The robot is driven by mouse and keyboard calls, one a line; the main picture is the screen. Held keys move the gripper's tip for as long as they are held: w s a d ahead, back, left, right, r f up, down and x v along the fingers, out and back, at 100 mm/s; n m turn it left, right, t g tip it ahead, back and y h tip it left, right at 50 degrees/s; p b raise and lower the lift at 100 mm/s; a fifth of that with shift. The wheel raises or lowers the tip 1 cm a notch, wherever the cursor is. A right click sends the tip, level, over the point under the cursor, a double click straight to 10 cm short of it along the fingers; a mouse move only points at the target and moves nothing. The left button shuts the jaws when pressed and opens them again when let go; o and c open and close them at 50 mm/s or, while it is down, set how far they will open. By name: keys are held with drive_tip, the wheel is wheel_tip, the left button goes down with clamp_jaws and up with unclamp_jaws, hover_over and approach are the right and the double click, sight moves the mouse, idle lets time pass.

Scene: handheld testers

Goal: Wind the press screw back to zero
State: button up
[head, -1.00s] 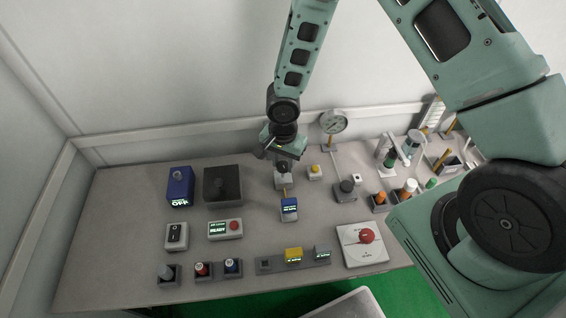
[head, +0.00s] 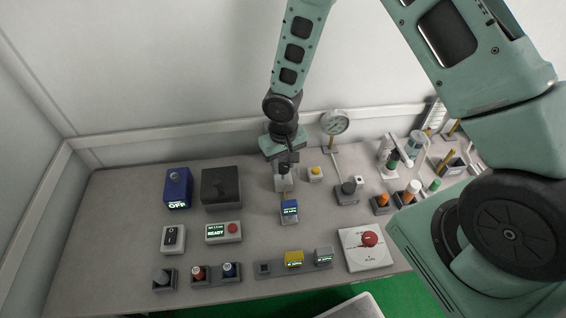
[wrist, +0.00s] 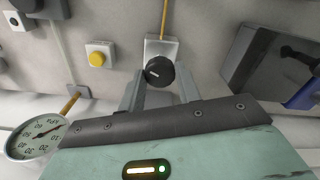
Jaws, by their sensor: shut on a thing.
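My gripper (wrist: 160,82) is shut on a round black knob (wrist: 157,71), with one finger on each side of it; the knob's face has a white line. The knob sits on a small pale block (wrist: 161,46) with an orange lead. In the head view my gripper (head: 288,162) is over this block (head: 284,183), and its fingers largely hide the knob. The orange lead runs to a blue meter (head: 289,211) with a lit display, too small to read. No label shows which part is the press screw.
A round dial gauge (head: 335,123) stands behind right; it also shows in the wrist view (wrist: 38,137). A yellow button box (head: 315,173) is close on the right. A dark box (head: 221,188) is left, and a black-knobbed block (head: 347,190) is right.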

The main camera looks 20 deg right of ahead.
drive_tip(key=n, duration=0.3)
drive_tip(key=shift+n, duration=0.4)
drive_tip(key=n, duration=0.3)
drive_tip(key=shift+n, duration=0.3)
drive_tip(key=n+p, duration=0.1)
drive_tip(key=n, duration=0.5)
drive_tip(key=n+p, duration=0.1)
drive_tip(key=n, duration=0.5)
drive_tip(key=shift+n+p, duration=0.3)
drive_tip(key=shift+n, duration=0.1)
drive_tip(key=n+p, duration=0.2)
drive_tip(key=n, duration=0.4)
drive_tip(key=shift+s+r, duration=0.1)
drive_tip(key=n+p, duration=0.2)
drive_tip(key=n, duration=0.2)
drive_tip(key=n+p, duration=0.3)
drive_tip(key=n, duration=0.1)
drive_tip(key=n+p, duration=0.2)
drive_tip(key=n, duration=0.2)
drive_tip(key=shift+p, duration=0.35)
drive_tip(key=n+p, duration=0.3)
drive_tip(key=n, duration=0.1)
drive_tip(key=shift+s+n, duration=0.1)
drive_tip(key=shift+n, duration=0.2)
drive_tip(key=shift+f+n+p, duration=0.2)
drive_tip(key=shift+n+p, duration=0.25)
drive_tip(key=shift+n, duration=0.65)
drive_tip(key=shift+n, duration=0.5)
